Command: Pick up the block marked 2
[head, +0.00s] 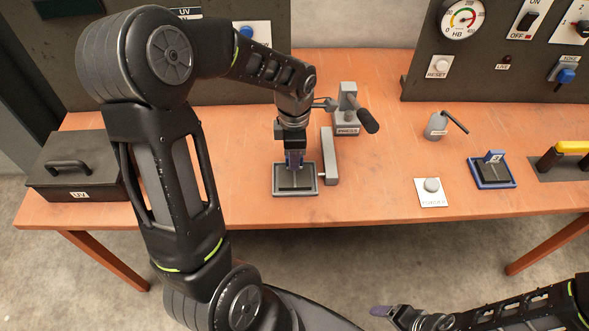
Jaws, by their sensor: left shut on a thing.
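My left gripper (294,164) points straight down over a grey square tray (280,190) in the middle of the table.
A grey upright bar (328,156) and a lever device (346,122) stand close right of the left gripper. A dark lidded UV box (78,167) sits at the left. A button plate (431,194), a small grey lever unit (438,125) and a yellow handle (573,147) are rightward.

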